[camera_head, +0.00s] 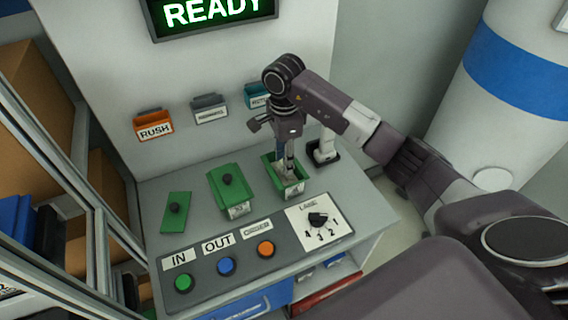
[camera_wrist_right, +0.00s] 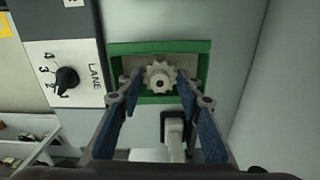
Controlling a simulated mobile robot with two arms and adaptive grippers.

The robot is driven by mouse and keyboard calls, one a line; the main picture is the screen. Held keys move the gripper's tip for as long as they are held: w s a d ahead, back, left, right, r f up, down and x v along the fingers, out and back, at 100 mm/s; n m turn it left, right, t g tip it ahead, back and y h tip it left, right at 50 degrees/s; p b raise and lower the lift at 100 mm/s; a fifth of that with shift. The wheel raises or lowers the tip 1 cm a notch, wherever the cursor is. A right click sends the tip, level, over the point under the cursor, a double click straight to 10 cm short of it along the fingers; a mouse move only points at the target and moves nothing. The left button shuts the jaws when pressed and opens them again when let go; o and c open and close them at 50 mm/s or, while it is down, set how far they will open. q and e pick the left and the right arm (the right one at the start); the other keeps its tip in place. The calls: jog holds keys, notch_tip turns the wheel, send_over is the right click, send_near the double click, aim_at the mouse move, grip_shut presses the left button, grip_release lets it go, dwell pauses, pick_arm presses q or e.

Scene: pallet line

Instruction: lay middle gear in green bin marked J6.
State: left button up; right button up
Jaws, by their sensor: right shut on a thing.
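My right gripper (camera_head: 286,168) points down into an open green bin (camera_head: 292,190) on the bench. In the right wrist view the gripper (camera_wrist_right: 158,90) is shut on a pale toothed gear (camera_wrist_right: 160,68), which shows between its fingertips. The gear lies within the outline of the green bin (camera_wrist_right: 185,47) there; whether it touches the floor of the bin I cannot tell. The label on the bin's front is too small to read. My left gripper is not in view.
A white device (camera_head: 325,150) stands close behind the bin at right. Buttons (camera_head: 227,266) and a lane dial (camera_head: 318,219) are in front.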

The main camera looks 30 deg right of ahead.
notch_tip(320, 180, down, 2)
jog(key=shift+f+p, duration=0.25)
jog(key=shift+p, duration=0.1)
jog(key=shift+f, duration=0.3)
jog(key=o, duration=0.9)
jog(key=shift+r, duration=0.2)
jog(key=shift+w+r+b, duration=0.1)
jog(key=shift+r+b, duration=0.15)
jog(key=shift+b, duration=0.05)
notch_tip(320, 180, up, 10)
jog(key=b, duration=0.3)
jog(key=shift+r, duration=0.7)
